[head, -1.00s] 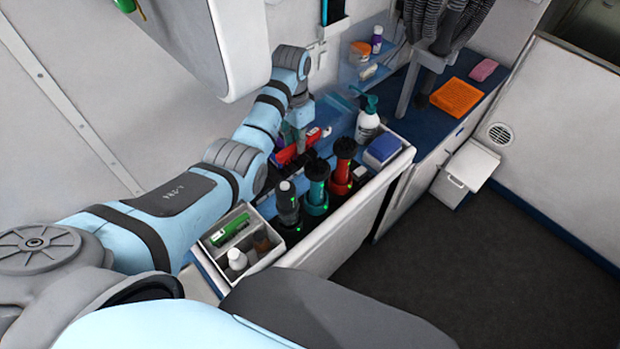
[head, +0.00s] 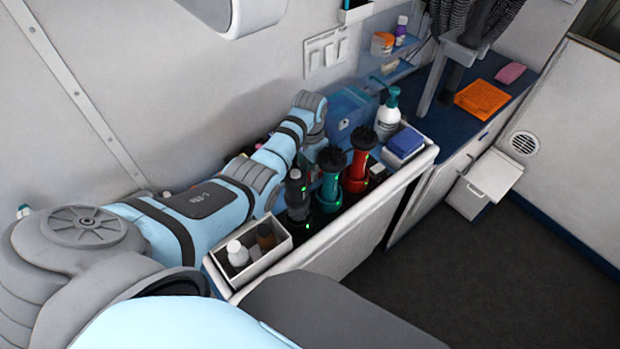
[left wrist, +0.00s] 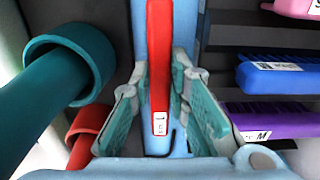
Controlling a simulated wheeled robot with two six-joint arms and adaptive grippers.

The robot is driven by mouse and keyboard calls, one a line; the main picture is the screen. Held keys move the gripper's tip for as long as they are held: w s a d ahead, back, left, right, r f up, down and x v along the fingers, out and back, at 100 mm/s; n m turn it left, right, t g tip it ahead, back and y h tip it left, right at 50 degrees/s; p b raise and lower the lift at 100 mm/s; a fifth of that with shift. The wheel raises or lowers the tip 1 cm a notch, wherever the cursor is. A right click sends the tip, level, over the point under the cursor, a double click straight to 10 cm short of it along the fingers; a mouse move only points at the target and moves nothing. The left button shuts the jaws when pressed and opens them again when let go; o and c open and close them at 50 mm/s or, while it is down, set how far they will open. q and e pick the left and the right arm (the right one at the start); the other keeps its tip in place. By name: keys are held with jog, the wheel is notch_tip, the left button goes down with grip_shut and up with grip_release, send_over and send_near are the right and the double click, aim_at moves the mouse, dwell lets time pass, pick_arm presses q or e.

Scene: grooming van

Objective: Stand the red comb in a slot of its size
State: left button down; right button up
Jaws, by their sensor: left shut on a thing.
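The red comb (left wrist: 160,75) stands lengthwise between the two fingers of my left gripper (left wrist: 160,92) in the left wrist view, with a small white label at its near end. The gripper is shut on it. To the right is a dark slotted rack (left wrist: 222,43) with a blue comb (left wrist: 268,78), a purple comb (left wrist: 270,118) marked M and a pink comb (left wrist: 298,8). The red comb is left of these. In the head view my left gripper is mostly hidden behind the dryers and my arm (head: 225,195). My right gripper is out of view.
A teal dryer (head: 331,178), a red dryer (head: 358,165) and a dark dryer (head: 297,195) stand upright by the arm. A white box (head: 262,262) holds bottles.

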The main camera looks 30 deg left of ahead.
pick_arm(q)
jog(key=shift+p, duration=0.3)
jog(key=shift+f, duration=0.15)
jog(key=c, duration=1.8)
grip_release()
